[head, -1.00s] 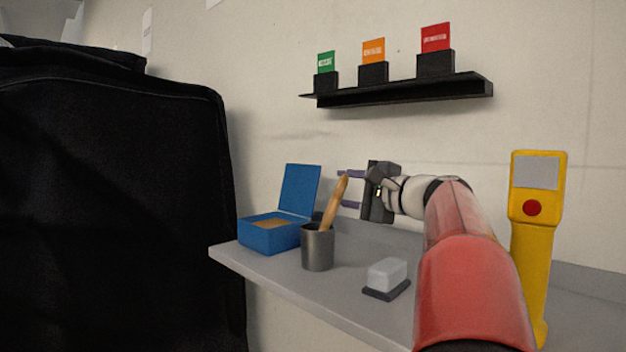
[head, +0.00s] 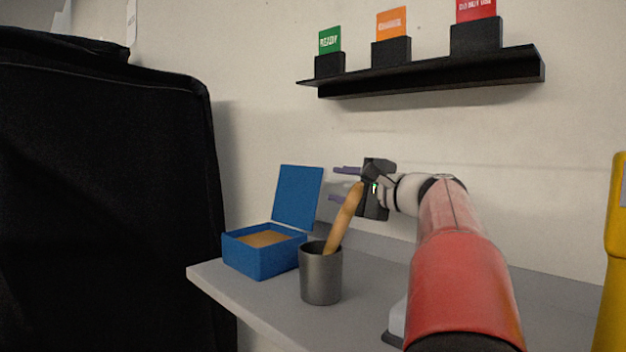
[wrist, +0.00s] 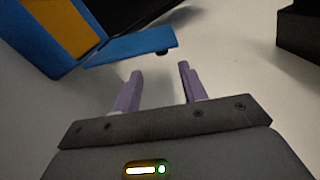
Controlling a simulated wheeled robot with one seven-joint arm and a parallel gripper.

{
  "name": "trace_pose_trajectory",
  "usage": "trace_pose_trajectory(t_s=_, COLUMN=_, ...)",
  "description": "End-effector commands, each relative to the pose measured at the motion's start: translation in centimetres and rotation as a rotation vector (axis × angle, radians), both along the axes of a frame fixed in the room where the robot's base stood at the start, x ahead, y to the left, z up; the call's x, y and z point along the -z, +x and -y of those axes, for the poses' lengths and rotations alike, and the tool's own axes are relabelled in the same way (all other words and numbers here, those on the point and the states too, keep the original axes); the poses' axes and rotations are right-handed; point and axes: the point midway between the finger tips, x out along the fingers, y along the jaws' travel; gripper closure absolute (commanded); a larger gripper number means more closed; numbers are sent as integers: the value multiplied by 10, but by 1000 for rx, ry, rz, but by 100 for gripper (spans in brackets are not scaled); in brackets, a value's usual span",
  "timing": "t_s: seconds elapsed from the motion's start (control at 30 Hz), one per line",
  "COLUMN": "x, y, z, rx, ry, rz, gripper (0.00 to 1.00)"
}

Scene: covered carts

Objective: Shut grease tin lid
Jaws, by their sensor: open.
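The blue grease tin (head: 262,260) sits on the grey shelf at its left end, with a tan filling showing inside. Its blue lid (head: 298,197) stands raised, tilted slightly back from upright. In the wrist view the tin (wrist: 45,55) is at the upper left and its lid (wrist: 130,46) sticks out toward my fingers. My gripper (head: 340,184) is open and empty, to the right of the lid and apart from it. In the wrist view the two purple fingers (wrist: 157,78) are spread, with the lid's edge just beyond them.
A dark grey cup (head: 320,278) holding a wooden-handled tool (head: 343,222) stands right of the tin, in front of my gripper. A pale block on a dark base (head: 395,325) is partly hidden by my arm. A black wall rack (head: 430,75) holds coloured cards; a black covered cart (head: 100,200) stands left.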

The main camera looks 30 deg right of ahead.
Motion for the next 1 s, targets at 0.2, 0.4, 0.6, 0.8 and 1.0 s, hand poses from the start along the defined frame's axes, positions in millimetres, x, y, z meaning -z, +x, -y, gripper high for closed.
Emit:
trace_pose_trajectory(t_s=0.2, x=-1, y=8, z=-3, rx=-1, ry=0, rz=-1, gripper=58)
trace_pose_trajectory(t_s=0.4, x=-1, y=37, z=-14, rx=-3, ry=0, rz=0, gripper=58)
trace_pose_trajectory(t_s=0.6, x=-1, y=63, z=-23, rx=-2, ry=0, rz=-1, gripper=58)
trace_pose_trajectory(t_s=0.8, x=-1, y=73, z=-27, rx=0, ry=-1, rz=1, gripper=58)
trace_pose_trajectory(t_s=1.0, x=0, y=73, z=-27, rx=0, ry=0, rz=1, gripper=58)
